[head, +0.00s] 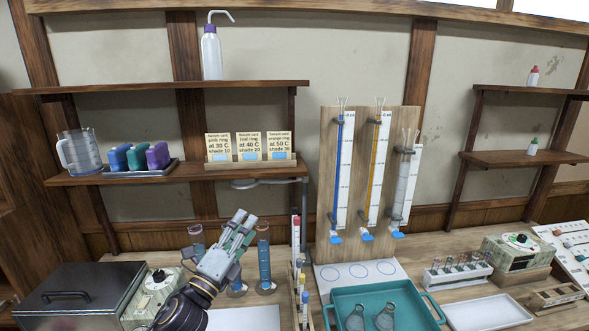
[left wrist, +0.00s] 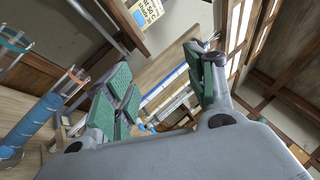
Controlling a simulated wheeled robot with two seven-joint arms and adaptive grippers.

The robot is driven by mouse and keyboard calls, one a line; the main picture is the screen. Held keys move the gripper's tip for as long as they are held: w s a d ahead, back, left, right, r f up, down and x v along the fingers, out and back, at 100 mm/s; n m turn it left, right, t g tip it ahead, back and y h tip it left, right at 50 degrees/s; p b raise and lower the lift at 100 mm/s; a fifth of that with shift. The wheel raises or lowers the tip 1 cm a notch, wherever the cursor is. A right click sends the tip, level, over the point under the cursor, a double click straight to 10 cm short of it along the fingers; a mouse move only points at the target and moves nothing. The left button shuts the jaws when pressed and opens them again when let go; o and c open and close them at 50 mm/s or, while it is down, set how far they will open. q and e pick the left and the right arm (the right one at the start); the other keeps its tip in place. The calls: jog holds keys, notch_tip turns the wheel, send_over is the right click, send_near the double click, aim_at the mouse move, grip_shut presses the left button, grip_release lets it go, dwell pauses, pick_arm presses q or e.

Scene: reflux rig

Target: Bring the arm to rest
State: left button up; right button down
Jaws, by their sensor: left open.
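My left gripper (head: 240,225) is raised above the left part of the bench, in front of the back wall. In the left wrist view its green-padded fingers (left wrist: 165,95) stand wide apart with nothing between them. One blue-filled tube (head: 264,262) stands just right of the gripper and also shows in the left wrist view (left wrist: 38,125). I cannot tell from the head view whether the gripper touches a tube. My right gripper is not in view.
A metal box (head: 80,292) and a dial unit (head: 152,298) stand left of my arm. A teal tray (head: 432,312) with two flasks lies front centre. A burette board (head: 327,185) rises behind. A shelf (head: 190,178) with cards hangs above the gripper. A white tray (head: 488,312) lies right.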

pick_arm(q)
jog(key=s+a+f+n+g+y, duration=0.3)
jog(key=a+f+n+y, duration=0.2)
jog(key=f+n, duration=0.35)
jog(key=s+a+f+n+g+y, duration=0.3)
jog(key=a+f+n+y, duration=0.1)
jog(key=f+n, duration=0.5)
jog(key=s+f+n+g, duration=0.9)
jog(key=s+f, duration=0.7)
jog(key=s, duration=0.5)
notch_tip(320, 180, down, 30)
jog(key=s+m+g+p, duration=0.2)
jog(key=g+p, duration=0.1)
jog(key=s+a+f+p, duration=0.1)
jog(key=s+a+f, duration=0.1)
jog(key=s+f, duration=0.7)
jog(key=s+a+f+g+p, duration=0.1)
jog(key=s+a+f, duration=0.1)
jog(key=s+f, duration=0.6)
jog(key=s, duration=0.5)
jog(key=shift+s+a+f+p, duration=0.3)
jog(key=shift+a+f, duration=0.1)
